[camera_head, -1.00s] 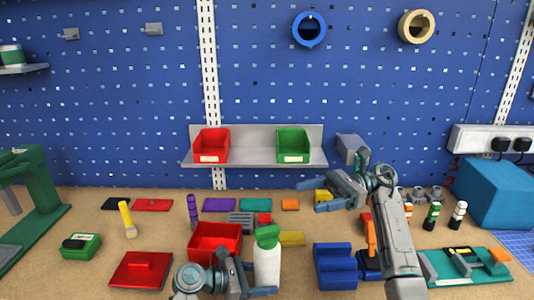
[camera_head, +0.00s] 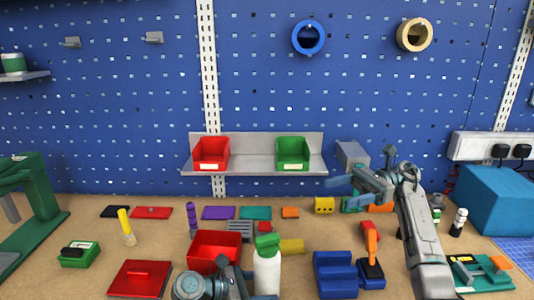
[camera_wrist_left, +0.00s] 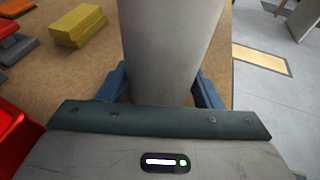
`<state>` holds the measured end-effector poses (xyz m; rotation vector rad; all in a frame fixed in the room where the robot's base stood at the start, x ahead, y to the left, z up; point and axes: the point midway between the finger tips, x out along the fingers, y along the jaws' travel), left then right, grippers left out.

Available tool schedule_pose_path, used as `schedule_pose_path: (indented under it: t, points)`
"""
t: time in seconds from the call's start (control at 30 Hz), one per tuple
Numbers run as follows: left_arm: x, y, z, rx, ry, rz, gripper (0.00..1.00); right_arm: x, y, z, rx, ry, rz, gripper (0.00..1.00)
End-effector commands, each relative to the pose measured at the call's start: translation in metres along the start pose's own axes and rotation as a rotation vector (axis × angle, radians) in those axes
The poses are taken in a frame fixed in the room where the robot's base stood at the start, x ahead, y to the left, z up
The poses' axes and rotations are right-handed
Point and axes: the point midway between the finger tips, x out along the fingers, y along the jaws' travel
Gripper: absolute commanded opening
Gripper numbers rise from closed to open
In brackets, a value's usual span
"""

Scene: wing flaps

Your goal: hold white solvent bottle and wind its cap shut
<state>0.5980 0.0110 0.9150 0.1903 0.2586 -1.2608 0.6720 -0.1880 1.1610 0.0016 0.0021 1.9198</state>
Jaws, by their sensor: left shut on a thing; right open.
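The white solvent bottle (camera_head: 267,274) stands upright near the front middle of the bench, with its green cap (camera_head: 267,242) on top. My left gripper (camera_head: 250,284) is low at the bottle's left side and shut on its body. In the left wrist view the bottle's pale body (camera_wrist_left: 172,50) fills the space between the blue fingers. My right gripper (camera_head: 345,188) is open and empty, raised above the bench to the right of the bottle and pointing left. It is well apart from the cap.
An open red bin (camera_head: 205,262) stands just left of the bottle, with a red lid (camera_head: 140,280) nearer the front left. A yellow block (camera_head: 291,246) lies behind the bottle. A blue stepped block (camera_head: 335,275) stands to its right.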

Motion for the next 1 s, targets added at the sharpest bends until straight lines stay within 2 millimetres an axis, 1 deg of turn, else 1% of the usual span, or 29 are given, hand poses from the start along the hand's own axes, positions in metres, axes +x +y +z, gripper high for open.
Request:
schedule_pose_path:
  t: [0.1, 0.13, 0.23, 0.27, 0.53, 0.67, 0.77, 1.0]
  points:
    - [0.0, 0.0, 0.0, 0.0, 0.0, 0.0, 0.41, 0.0, 0.0, 0.0, 0.0, 0.0, 0.0, 0.71]
    - [0.0, 0.0, 0.0, 0.0, 0.0, 0.0, 0.61, 0.0, 0.0, 0.0, 0.0, 0.0, 0.0, 0.71]
    - [0.0, 0.0, 0.0, 0.0, 0.0, 0.0, 0.81, 0.0, 0.0, 0.0, 0.0, 0.0, 0.0, 0.71]
    - [0.0, 0.0, 0.0, 0.0, 0.0, 0.0, 0.84, 0.0, 0.0, 0.0, 0.0, 0.0, 0.0, 0.71]
    - [-0.001, 0.0, 0.0, 0.0, 0.0, 0.0, 0.84, 0.0, 0.0, 0.0, 0.0, 0.0, 0.0, 0.71]
    - [-0.009, 0.001, -0.001, 0.001, 0.002, 0.002, 0.84, 0.0, 0.0, 0.0, 0.0, 0.0, 0.0, 0.71]
    - [-0.025, 0.001, -0.001, 0.003, 0.004, 0.002, 0.84, 0.0, 0.0, 0.0, 0.0, 0.0, 0.0, 0.71]
    - [-0.077, 0.001, -0.002, 0.003, 0.005, 0.003, 0.84, 0.0, 0.0, 0.0, 0.0, 0.0, 0.0, 0.71]
